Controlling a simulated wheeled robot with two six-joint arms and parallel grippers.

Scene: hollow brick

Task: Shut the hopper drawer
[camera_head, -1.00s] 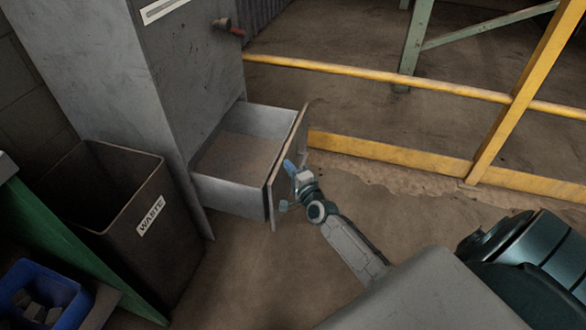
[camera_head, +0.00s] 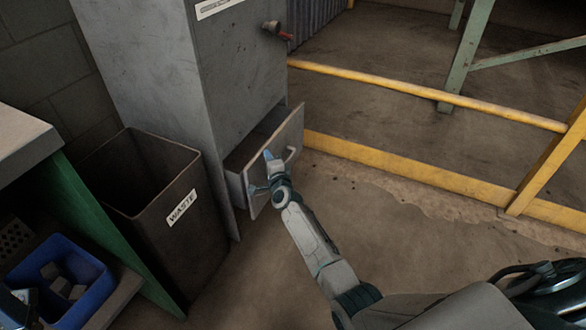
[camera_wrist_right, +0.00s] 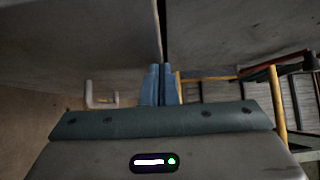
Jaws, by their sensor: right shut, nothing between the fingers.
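The hopper drawer (camera_head: 276,158) is in the lower part of the grey hopper cabinet (camera_head: 235,85) and stands partly open. A dark gap shows behind its front panel. A bar handle (camera_head: 291,154) is on that front. My right gripper (camera_head: 268,155) is shut and empty, its blue fingertips at the drawer front, left of the handle. In the right wrist view the shut fingers (camera_wrist_right: 156,85) point at the grey panel's edge, and the handle (camera_wrist_right: 95,97) shows to their left. A dark part at the head view's lower left corner may be my left gripper; its jaws are unclear.
A dark waste bin (camera_head: 140,205) stands left of the cabinet. A green-sided bench (camera_head: 85,220) and a blue crate (camera_head: 85,300) with grey pieces are further left. Yellow rails (camera_head: 430,97) run behind. The floor right of the drawer is clear.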

